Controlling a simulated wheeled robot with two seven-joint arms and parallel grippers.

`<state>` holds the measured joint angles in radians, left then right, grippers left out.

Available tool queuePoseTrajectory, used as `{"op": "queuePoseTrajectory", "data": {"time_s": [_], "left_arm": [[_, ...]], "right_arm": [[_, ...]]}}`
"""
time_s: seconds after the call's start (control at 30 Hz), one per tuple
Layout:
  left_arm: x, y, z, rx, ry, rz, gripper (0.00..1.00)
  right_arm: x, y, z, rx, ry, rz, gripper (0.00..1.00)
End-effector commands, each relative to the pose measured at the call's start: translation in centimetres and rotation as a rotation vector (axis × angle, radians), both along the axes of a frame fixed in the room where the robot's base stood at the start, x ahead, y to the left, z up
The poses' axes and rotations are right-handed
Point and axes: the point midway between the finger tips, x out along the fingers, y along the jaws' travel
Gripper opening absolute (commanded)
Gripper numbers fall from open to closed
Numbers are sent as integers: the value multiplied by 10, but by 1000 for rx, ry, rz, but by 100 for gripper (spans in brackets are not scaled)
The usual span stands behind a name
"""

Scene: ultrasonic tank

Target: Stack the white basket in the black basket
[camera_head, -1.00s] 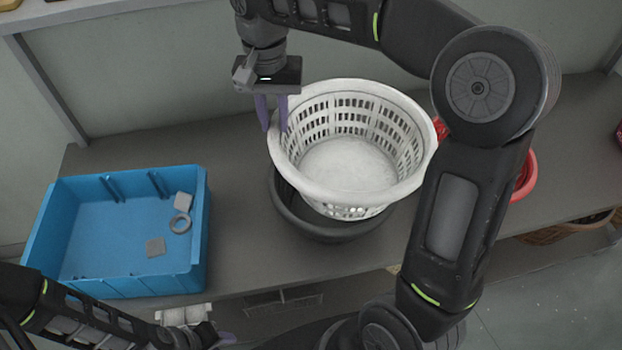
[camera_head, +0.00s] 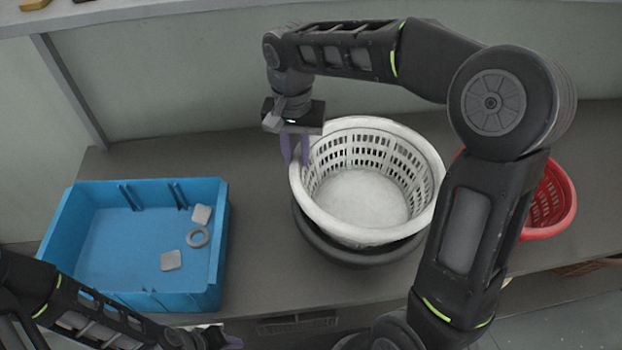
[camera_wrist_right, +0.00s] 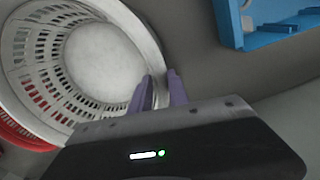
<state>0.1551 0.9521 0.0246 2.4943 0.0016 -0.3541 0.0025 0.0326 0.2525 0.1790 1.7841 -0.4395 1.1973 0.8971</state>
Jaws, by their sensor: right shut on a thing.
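The white basket (camera_head: 362,235) is round with slotted walls and sits over the black basket (camera_head: 335,252), whose dark rim shows below it at the front and left. The white basket looks nested lower into it; how deep is hidden. My right gripper (camera_head: 296,163) is shut on the white basket's left rim, fingers pointing down. In the right wrist view, the fingers (camera_wrist_right: 158,92) straddle the wall of the white basket (camera_wrist_right: 150,40). My left gripper (camera_head: 228,341) is at the bottom edge, in front of the table, holding nothing visible; its fingers are mostly cut off.
A blue bin (camera_head: 215,262) with several small grey parts stands at the left. A red basket (camera_head: 556,200) stands at the right, partly behind my right arm. Bare grey table (camera_head: 258,215) lies between the blue bin and the baskets.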

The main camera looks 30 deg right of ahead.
Motion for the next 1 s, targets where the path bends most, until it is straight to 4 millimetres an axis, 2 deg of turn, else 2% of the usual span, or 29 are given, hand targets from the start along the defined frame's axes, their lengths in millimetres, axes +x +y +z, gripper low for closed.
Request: {"op": "queuePoseTrajectory", "data": {"time_s": [0.13, 0.47, 0.73, 1.0], "left_arm": [[0, 0, 2, 1, 1, 1, 36], [0, 0, 2, 1, 1, 1, 36], [-1, 0, 7, 2, 3, 1, 36], [-1, 0, 6, 3, 3, 1, 36]], "right_arm": [[0, 0, -16, 1, 1, 0, 0], [0, 0, -20, 0, 0, -1, 0], [-1, 0, -52, 0, 2, 0, 0], [0, 0, -55, 0, -1, 0, 0]]}}
